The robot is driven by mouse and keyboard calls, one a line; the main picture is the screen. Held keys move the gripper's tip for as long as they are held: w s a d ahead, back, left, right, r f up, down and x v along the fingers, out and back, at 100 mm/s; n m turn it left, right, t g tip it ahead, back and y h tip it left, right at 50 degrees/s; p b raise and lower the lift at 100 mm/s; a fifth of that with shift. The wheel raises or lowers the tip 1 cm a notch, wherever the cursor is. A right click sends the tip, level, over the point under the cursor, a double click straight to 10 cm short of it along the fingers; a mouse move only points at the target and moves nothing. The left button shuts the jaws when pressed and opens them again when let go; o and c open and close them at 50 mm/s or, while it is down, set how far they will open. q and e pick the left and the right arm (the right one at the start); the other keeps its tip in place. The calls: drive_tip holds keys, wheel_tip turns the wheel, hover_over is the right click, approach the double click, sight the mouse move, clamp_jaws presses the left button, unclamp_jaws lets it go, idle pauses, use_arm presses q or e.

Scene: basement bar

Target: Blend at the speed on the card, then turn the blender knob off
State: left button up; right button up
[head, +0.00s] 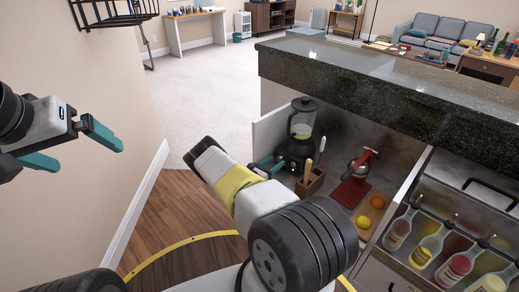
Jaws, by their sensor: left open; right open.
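The blender (303,120) stands upright on a shelf under the dark counter. It has a black lid, a clear jar with something yellowish inside, and a dark base. My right gripper (274,167) is open at the left side of the blender base, very close to it; I cannot tell if they touch. My forearm partly covers this gripper. The blender knob cannot be made out. No speed card can be made out. My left gripper (90,156) is open and empty in the air at the left, by the wall, far from the blender.
A wooden holder (310,184) with utensils stands before the blender. A bottle rack (446,226) is at the right. The granite counter (400,85) overhangs the shelf.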

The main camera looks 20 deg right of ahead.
drive_tip(key=shift+d, duration=0.25)
drive_tip(key=shift+c, duration=0.2)
clamp_jaws()
